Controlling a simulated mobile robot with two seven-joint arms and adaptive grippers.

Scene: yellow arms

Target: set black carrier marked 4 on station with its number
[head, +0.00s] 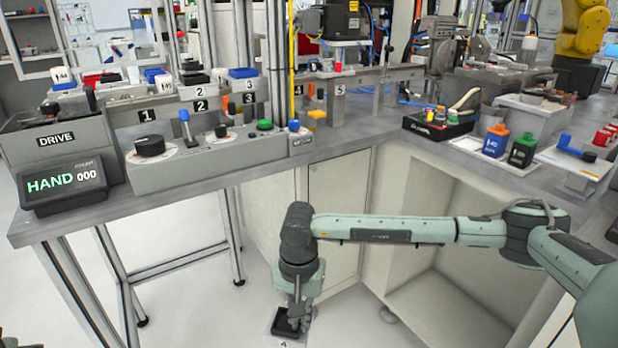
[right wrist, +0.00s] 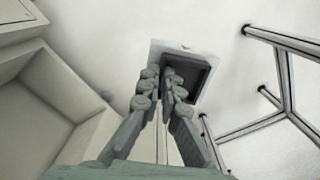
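A black carrier (head: 287,322) with a pale plate marked 4 hangs low at the bottom centre of the head view. My right gripper (head: 295,307) points down onto it. In the right wrist view the dark square carrier (right wrist: 195,72) lies at the ends of my right gripper's fingers (right wrist: 168,76), which are close together and look shut on it; the exact contact is hidden. Station label 4 (head: 310,90) shows on the rail behind the bench, between labels 3 (head: 249,98) and 5 (head: 340,90).
A grey control box (head: 215,150) with knobs and a HAND display (head: 66,185) stand before the stations. A yellow post (head: 294,65) rises just left of station 4. The bench front edge (head: 190,208) lies between my right gripper and the rail.

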